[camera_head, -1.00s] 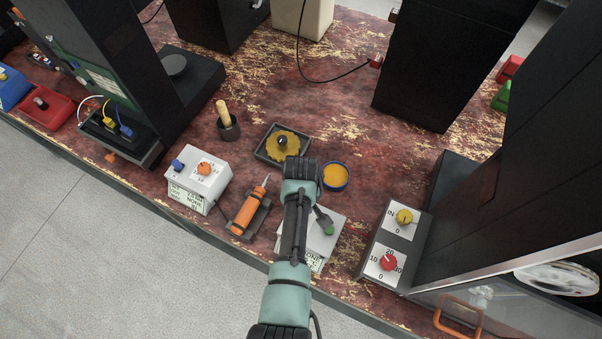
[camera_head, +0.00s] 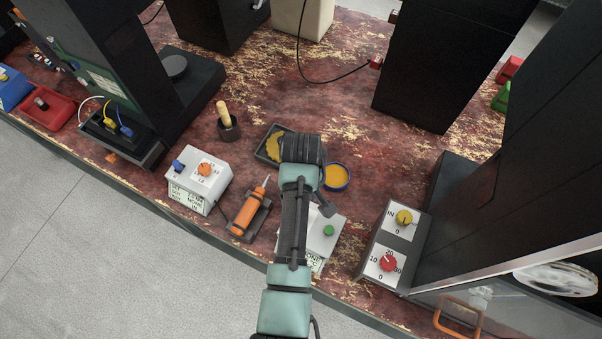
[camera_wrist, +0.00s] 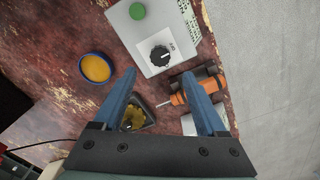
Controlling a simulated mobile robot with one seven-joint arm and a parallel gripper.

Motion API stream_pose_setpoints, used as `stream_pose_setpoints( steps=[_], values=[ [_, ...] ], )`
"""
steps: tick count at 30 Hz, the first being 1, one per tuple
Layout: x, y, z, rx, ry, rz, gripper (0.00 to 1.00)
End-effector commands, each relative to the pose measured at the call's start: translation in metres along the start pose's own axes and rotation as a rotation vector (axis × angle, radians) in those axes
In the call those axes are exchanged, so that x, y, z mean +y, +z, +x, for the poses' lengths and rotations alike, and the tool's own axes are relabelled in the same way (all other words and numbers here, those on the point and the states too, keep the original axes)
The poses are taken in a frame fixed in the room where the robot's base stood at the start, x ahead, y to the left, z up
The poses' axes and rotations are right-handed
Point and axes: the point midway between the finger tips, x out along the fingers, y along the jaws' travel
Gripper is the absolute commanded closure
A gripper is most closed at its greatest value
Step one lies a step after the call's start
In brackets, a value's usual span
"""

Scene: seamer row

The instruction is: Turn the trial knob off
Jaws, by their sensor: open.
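No label reading "trial" can be made out. In the wrist view a black knob (camera_wrist: 160,54) with a white pointer mark sits on a white box (camera_wrist: 135,38), with small lettering beside it and a green button (camera_wrist: 137,11) on the same box. The box also shows in the head view (camera_head: 318,246) with its green button (camera_head: 329,231); my arm hides its knob there. My gripper (camera_wrist: 158,78) is open and empty, its two blue fingers apart, with the knob ahead between them in the picture, not touched. In the head view its fingers are hidden.
An orange screwdriver-like tool (camera_head: 249,210) lies in a dark holder by the box. A white box with an orange knob (camera_head: 205,170) stands left; a grey panel with yellow (camera_head: 404,217) and red knobs (camera_head: 388,262) stands right. A blue-rimmed dish (camera_head: 337,178) and gear tray (camera_head: 262,155) lie behind.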

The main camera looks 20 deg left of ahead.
Motion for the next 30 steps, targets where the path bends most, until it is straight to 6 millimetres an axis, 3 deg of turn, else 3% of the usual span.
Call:
stream_pose_setpoints(
  steps=[3,10,30],
  values=[
    [0.001,-0.001,-0.023,0.003,0.002,0.0,0.26],
    [0.0,-0.001,-0.048,0.002,0.001,0.0,0.26],
    [0.001,-0.001,-0.052,0.003,0.002,0.001,0.26]
  ],
)
